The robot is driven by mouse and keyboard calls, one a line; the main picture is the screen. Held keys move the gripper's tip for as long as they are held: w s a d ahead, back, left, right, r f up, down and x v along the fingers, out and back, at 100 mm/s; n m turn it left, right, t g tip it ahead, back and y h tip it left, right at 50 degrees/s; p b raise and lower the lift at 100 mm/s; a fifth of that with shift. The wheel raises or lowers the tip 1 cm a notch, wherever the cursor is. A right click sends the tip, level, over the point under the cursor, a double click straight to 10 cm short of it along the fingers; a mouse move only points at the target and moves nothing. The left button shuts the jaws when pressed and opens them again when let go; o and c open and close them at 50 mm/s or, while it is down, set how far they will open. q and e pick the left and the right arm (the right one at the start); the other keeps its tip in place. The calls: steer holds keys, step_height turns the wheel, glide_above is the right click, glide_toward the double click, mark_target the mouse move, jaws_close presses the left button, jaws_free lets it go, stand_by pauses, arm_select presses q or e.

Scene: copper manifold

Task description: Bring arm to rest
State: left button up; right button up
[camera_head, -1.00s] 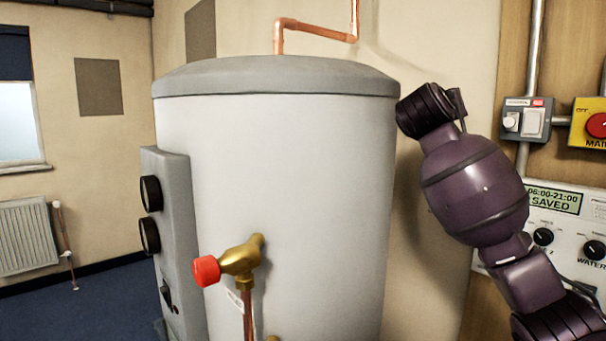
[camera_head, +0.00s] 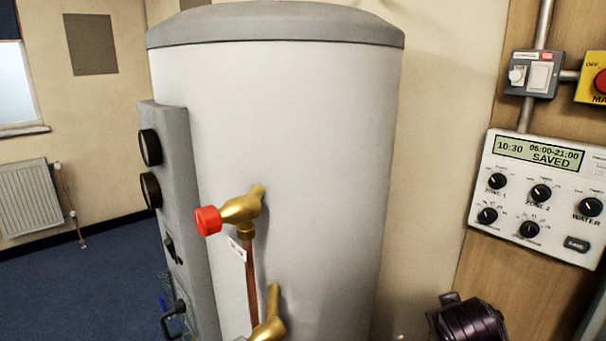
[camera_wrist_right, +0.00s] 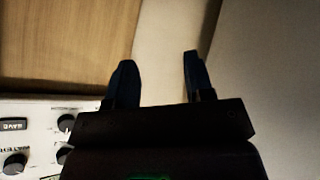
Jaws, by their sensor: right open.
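My right arm (camera_head: 468,320) shows only as a dark purple piece at the bottom right of the head view, low in front of the wall. Its gripper is outside the head view. In the right wrist view my right gripper (camera_wrist_right: 158,82) has its two dark fingers apart with nothing between them. Wooden board and pale wall lie behind the fingers, and part of the control panel shows at the lower left. My left gripper is in neither view.
A large grey-white tank (camera_head: 300,130) fills the middle, with a red-capped brass valve (camera_head: 235,210) sticking out. The control panel (camera_head: 540,195) on the right reads SAVED. A grey switch box (camera_head: 533,74) is above it. A radiator (camera_head: 28,198) stands far left.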

steer(key=s+f+g+y, duration=0.15)
steer(key=s+f, duration=0.25)
steer(key=s, duration=0.6)
steer(key=s+f+g+y, duration=0.15)
steer(key=s+f, duration=0.25)
steer(key=s, duration=0.5)
steer(key=s+f+g, duration=0.2)
steer(key=s+f, duration=0.2)
steer(key=s, duration=0.6)
steer(key=w+a+f+t, duration=0.1)
steer(key=w+f+t, duration=0.6)
steer(key=f, duration=0.3)
steer(key=shift+f+t+y, duration=0.2)
steer(key=shift+t+y, duration=0.2)
steer(key=shift+w, duration=0.15)
